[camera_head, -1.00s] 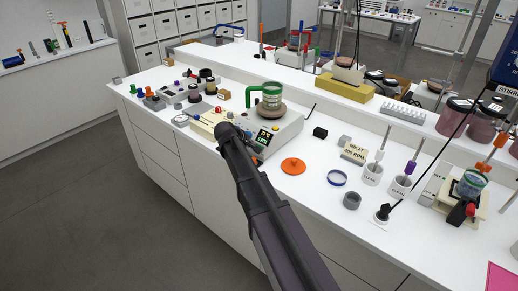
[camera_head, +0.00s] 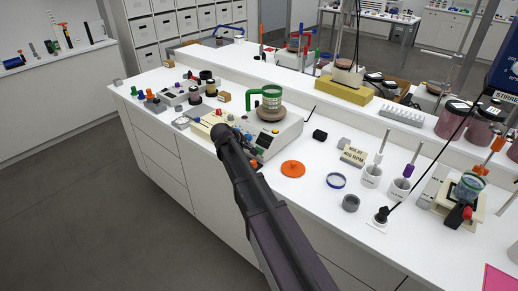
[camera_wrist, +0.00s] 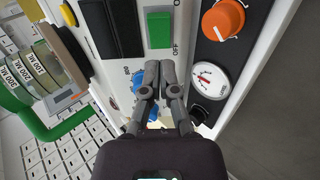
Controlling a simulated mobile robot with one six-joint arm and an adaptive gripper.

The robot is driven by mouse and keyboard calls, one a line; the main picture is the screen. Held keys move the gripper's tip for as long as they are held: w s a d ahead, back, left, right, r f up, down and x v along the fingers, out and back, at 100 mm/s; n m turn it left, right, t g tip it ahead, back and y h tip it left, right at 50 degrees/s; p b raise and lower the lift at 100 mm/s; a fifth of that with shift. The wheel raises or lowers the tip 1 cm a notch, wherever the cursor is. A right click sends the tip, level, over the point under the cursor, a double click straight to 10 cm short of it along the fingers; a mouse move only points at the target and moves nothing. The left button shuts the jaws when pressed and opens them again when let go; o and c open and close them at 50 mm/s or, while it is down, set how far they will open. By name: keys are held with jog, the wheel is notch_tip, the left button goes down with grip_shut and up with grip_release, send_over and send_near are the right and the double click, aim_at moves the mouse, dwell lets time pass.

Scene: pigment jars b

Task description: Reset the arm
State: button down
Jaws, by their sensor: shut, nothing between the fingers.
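My arm reaches up the middle of the head view to the white stirrer plate (camera_head: 285,136). My gripper (camera_wrist: 162,66) is shut and empty in the wrist view, its fingertips over the control panel just below a green rocker switch (camera_wrist: 159,30). A blue knob (camera_wrist: 143,100) is partly hidden behind the fingers. Whether the fingertips touch the panel I cannot tell. The plate's display (camera_head: 263,141) looks dark. A green-handled beaker (camera_head: 270,99) stands on the plate's round top. In the head view my arm hides the fingertips.
In the wrist view an orange knob (camera_wrist: 223,19) and a round gauge (camera_wrist: 210,81) sit right of the fingers. The floor (camera_head: 75,190) at left is clear.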

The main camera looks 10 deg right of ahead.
jog(key=shift+s+a+r, duration=0.2)
jog(key=shift+a+r, duration=0.05)
jog(key=shift+r, duration=0.05)
jog(key=shift+s, duration=0.1)
jog(key=s+f+m+g+y, duration=0.2)
jog(key=s+m+y, duration=0.1)
jog(key=s, duration=1.1)
jog(key=s+f+m+g+y, duration=0.3)
jog(key=s+m+y, duration=0.1)
jog(key=s, duration=1)
jog(key=shift+s+f, duration=0.3)
